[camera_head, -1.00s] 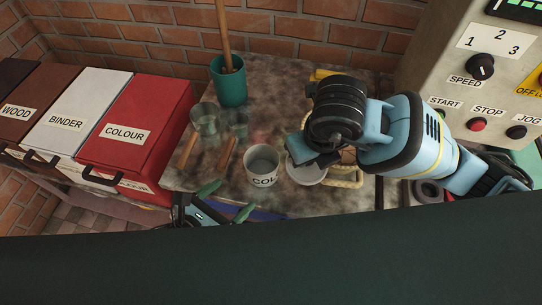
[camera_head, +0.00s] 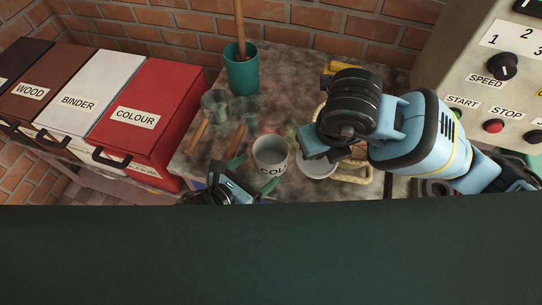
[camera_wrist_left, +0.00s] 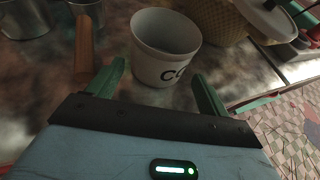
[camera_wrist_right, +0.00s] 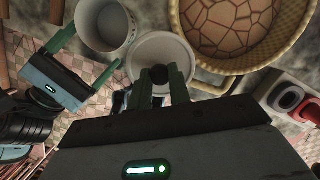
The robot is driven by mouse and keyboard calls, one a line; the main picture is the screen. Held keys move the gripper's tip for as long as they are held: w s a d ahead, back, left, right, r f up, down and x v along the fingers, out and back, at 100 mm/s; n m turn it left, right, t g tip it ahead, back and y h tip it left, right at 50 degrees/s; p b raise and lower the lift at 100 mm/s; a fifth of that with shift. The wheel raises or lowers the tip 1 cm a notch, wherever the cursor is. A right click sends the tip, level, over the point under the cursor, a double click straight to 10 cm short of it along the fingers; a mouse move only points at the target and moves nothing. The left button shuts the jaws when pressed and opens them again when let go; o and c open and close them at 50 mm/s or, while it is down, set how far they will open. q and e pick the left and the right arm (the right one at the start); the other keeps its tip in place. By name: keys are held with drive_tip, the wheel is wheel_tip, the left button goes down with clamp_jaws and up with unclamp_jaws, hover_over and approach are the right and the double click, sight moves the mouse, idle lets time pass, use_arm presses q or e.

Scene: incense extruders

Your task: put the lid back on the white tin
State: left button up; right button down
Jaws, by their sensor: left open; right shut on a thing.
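The white tin (camera_head: 270,152), open at the top with dark lettering, stands upright on the stained worktop. My left gripper (camera_head: 251,175) is open at its near side. In the left wrist view the tin (camera_wrist_left: 164,50) is just beyond and between the green fingertips (camera_wrist_left: 160,74), not clasped. My right gripper (camera_wrist_right: 160,76) is shut on the dark knob of the round white lid (camera_wrist_right: 163,52). The lid (camera_head: 318,168) is held to the right of the tin, apart from its mouth; the right arm partly hides it in the head view.
A wicker basket (camera_wrist_right: 240,66) is right of the lid. Red colour box (camera_head: 146,125) is at the left; a control panel (camera_head: 480,85) is at the right.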

sight(280, 152)
use_arm(q)
drive_tip(key=shift+w+d+f, duration=0.1)
drive_tip(key=shift+w+d, duration=0.1)
drive_tip(key=x, duration=0.5)
idle(0.3)
drive_tip(key=shift+c, duration=0.2)
drive_tip(key=c, duration=0.7)
